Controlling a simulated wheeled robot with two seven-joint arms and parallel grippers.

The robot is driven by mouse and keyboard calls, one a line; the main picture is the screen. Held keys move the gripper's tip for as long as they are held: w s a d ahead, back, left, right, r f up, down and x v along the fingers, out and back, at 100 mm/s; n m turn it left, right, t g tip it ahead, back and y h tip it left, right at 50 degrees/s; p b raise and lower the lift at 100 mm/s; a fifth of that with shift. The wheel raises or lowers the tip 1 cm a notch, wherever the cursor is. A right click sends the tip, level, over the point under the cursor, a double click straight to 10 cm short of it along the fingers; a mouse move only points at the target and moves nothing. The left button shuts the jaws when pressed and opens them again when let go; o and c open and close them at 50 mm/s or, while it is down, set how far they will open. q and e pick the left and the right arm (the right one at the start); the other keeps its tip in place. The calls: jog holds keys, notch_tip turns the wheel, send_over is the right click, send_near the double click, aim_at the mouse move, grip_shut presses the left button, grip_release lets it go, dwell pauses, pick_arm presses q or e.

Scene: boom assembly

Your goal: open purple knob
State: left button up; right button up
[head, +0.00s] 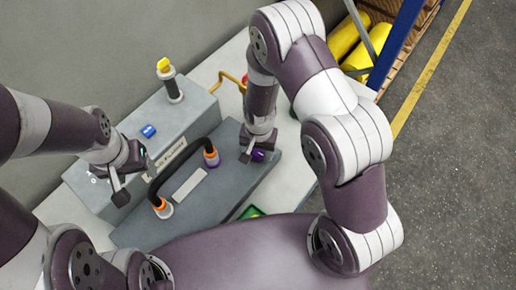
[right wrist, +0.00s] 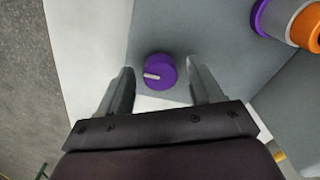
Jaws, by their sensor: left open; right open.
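The purple knob (right wrist: 160,70) is a round dial with a white pointer mark, which points left in the right wrist view. In the head view the knob (head: 258,155) sits near the right end of the grey panel (head: 235,185). My right gripper (right wrist: 160,76) is open, with one finger on each side of the knob and a gap visible on both sides. In the head view my right gripper (head: 252,152) partly hides the knob. My left gripper (head: 132,178) is open and empty, near the left part of the grey boxes.
A black hose (head: 180,167) with orange and purple collars arches over the panel. Behind stands a grey box (head: 192,105) with a yellow-topped post (head: 168,78) and a blue button (head: 149,131). Yellow cylinders (head: 345,40) lie at the back right. Open floor is at the right.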

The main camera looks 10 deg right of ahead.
jog(key=c, duration=1.1)
jog(key=shift+o, duration=0.2)
pick_arm(q)
jog(key=shift+f, duration=0.1)
jog(key=shift+f+b, duration=0.55)
jog(key=shift+b, duration=0.1)
pick_arm(e)
jog(key=n, duration=0.3)
jog(key=shift+n, duration=0.4)
pick_arm(q)
jog(key=shift+f+b, duration=0.4)
jog(key=shift+b, duration=0.05)
pick_arm(e)
jog(key=shift+w+d+n, duration=0.1)
jog(key=shift+n, duration=1.9)
jog(key=o, duration=1.1)
jog(key=shift+c, duration=0.2)
